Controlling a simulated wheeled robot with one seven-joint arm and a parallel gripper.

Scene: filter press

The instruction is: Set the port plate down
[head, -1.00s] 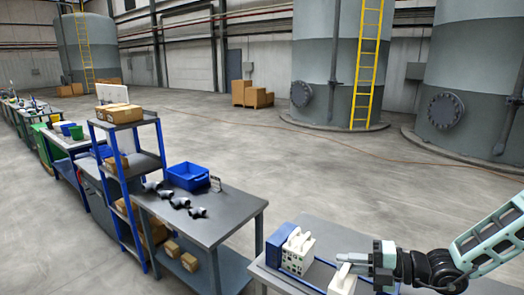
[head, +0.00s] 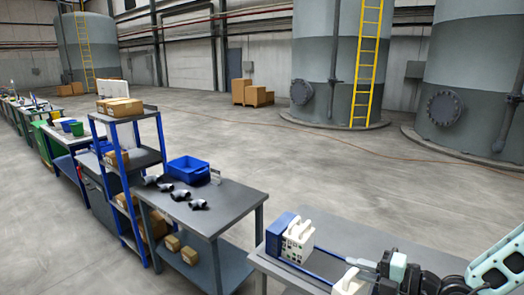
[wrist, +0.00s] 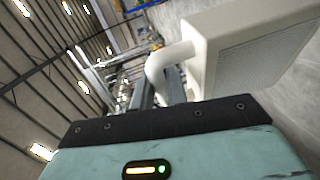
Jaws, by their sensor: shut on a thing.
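The port plate (head: 348,282) is a white plate, low in the head view and partly cut off by the bottom edge. In the wrist view the white plate (wrist: 255,50) is large and tilted, with a curved white handle (wrist: 165,62). My gripper (head: 364,265) is shut on the plate at its top handle. The plate is to the right of the filter press's plate stack (head: 298,238), apart from it. The stack is white, beside a blue end block (head: 279,235). The plate's lower edge is hidden, so I cannot tell whether it touches anything.
Two blue rails (head: 325,252) run right from the stack, over a grey bench (head: 375,232). To the left, another grey bench (head: 235,205) holds dark pipe fittings (head: 180,194) and a blue bin (head: 187,169). The floor (head: 300,165) behind is largely open.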

